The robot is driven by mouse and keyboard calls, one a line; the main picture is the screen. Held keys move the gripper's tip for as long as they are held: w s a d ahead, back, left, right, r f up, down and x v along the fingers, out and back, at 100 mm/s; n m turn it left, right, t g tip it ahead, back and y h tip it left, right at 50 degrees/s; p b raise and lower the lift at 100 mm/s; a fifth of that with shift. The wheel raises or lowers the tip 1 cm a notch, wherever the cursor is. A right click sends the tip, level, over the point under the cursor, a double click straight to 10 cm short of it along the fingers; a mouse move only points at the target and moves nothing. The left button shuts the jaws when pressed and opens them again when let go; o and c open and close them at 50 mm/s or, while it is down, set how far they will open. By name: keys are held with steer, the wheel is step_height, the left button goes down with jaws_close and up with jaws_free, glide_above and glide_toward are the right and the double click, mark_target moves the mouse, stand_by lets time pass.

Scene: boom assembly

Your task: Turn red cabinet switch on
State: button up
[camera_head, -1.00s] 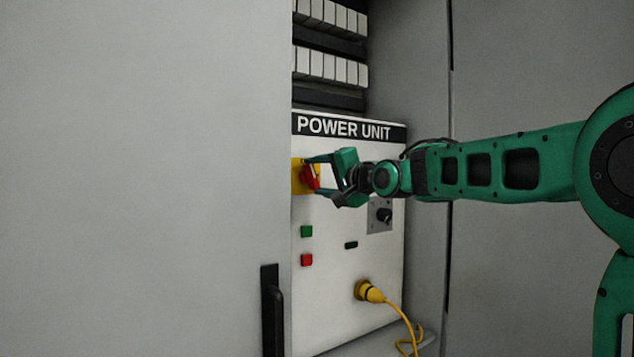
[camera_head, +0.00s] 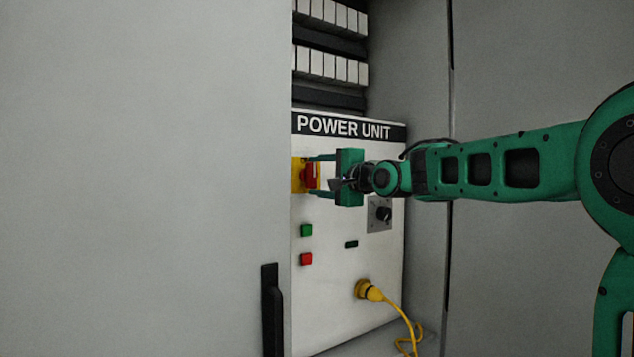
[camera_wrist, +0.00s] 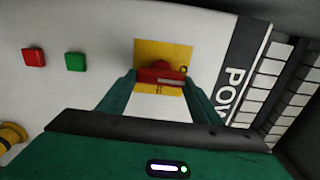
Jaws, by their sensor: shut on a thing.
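The red switch (camera_head: 311,175) sits on a yellow plate (camera_head: 297,175) on the white power unit panel, below the "POWER UNIT" label. My gripper (camera_head: 316,175) reaches it from the right, one finger above the other. In the wrist view the red switch (camera_wrist: 161,73) lies across the yellow plate (camera_wrist: 163,51), between the two green fingers of my gripper (camera_wrist: 160,82). The gripper is shut on the switch handle. The left part of the plate is cut off by the grey door in the head view.
A grey cabinet door (camera_head: 150,180) with a black handle (camera_head: 271,310) covers the left. Below the switch are a green button (camera_head: 306,230) and a red button (camera_head: 306,258). A black knob (camera_head: 383,214) and a yellow plug with cable (camera_head: 368,290) are to the right.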

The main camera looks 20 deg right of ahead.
steer(key=shift+d+f, duration=0.25)
steer(key=shift+d, duration=0.05)
steer(key=o, duration=1)
steer(key=shift+o, duration=0.3)
steer(key=shift+a+r, duration=0.1)
steer(key=v, duration=1)
steer(key=shift+s, duration=0.3)
